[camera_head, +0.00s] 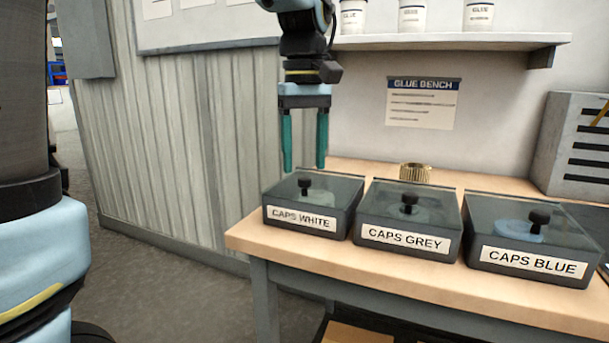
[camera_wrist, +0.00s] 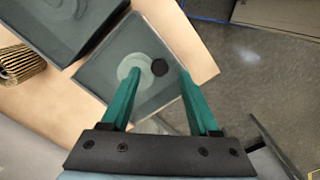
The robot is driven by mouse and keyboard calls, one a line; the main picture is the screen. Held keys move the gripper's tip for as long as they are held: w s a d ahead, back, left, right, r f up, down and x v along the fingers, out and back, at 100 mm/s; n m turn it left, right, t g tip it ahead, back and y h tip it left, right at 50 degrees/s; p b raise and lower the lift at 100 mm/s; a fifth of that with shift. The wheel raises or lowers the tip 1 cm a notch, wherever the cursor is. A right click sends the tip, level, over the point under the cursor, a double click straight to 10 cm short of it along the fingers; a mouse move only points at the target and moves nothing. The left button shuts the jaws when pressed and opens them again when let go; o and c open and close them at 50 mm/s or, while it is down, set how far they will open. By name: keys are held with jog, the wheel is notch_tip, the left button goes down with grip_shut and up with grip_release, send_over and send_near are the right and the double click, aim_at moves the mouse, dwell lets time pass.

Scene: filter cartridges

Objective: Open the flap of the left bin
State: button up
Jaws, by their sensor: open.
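The left bin (camera_head: 303,219), labelled CAPS WHITE, stands at the left end of the wooden bench. Its clear flap lies shut and has a black knob (camera_head: 304,186) on top. A pale round cap shows through the flap. My gripper (camera_head: 305,168) hangs over the back of this bin, pointing down, its two green fingers open and empty. In the wrist view the flap (camera_wrist: 115,65) and the black knob (camera_wrist: 160,68) show beyond the fingertips (camera_wrist: 158,75). The fingers appear apart from the knob.
The CAPS GREY bin (camera_head: 408,222) stands close to the right, then the CAPS BLUE bin (camera_head: 530,242); both are shut. A brass ribbed part (camera_head: 415,173) stands behind them. A wall shelf (camera_head: 450,41) with white tubs is above. A grey panelled wall (camera_head: 190,130) is at left.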

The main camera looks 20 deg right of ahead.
jog(key=shift+f, duration=1.45)
grip_shut()
dwell(0.4)
